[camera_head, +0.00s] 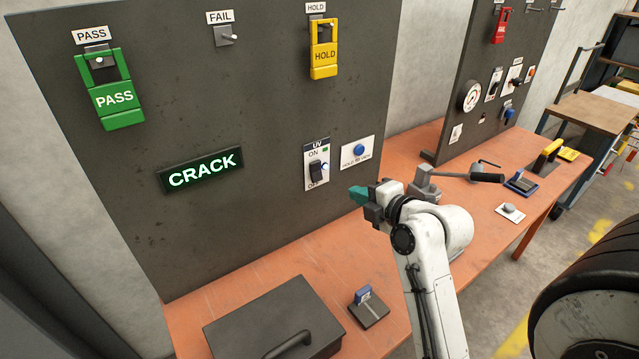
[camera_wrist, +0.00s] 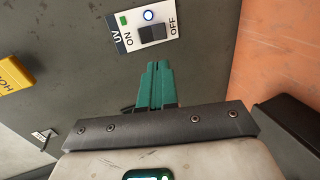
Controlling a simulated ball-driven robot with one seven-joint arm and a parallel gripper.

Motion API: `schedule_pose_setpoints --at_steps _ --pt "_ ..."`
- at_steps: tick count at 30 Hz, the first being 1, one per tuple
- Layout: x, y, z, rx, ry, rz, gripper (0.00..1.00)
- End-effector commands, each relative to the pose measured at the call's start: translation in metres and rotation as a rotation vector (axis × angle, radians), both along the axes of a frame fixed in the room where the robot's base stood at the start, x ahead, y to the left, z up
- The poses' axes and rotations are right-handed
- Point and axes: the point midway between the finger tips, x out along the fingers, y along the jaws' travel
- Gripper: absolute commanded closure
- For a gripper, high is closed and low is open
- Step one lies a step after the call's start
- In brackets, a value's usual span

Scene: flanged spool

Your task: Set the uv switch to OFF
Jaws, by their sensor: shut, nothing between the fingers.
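The uv switch (camera_head: 316,172) is a dark rocker on a white plate on the upright grey panel, marked UV and ON at the top and OFF at the bottom. In the wrist view the switch (camera_wrist: 152,34) lies just beyond my fingertips, with ON to its left and OFF to its right. A green patch shows by the UV label. I cannot tell which way the rocker is set. My gripper (camera_head: 355,194) has teal fingers, shut and empty, to the lower right of the switch. In the wrist view my gripper (camera_wrist: 158,66) appears apart from the switch.
A blue button (camera_head: 359,150) on a white plate sits right of the switch. A lit CRACK display (camera_head: 201,171) is left.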

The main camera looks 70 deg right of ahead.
Motion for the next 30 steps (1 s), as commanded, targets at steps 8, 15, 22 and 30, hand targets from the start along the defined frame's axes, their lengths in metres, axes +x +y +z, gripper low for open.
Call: schedule_pose_setpoints --at_steps 8,15,22,30 --pt "0.008 -0.004 -0.002 0.003 0.0 0.001 1.0" --pt "0.041 -0.025 -0.014 0.004 0.0 0.001 1.0" --pt "0.078 -0.047 -0.028 0.003 0.001 0.0 1.0" --pt "0.107 -0.065 -0.04 0.005 0.002 0.001 1.0"
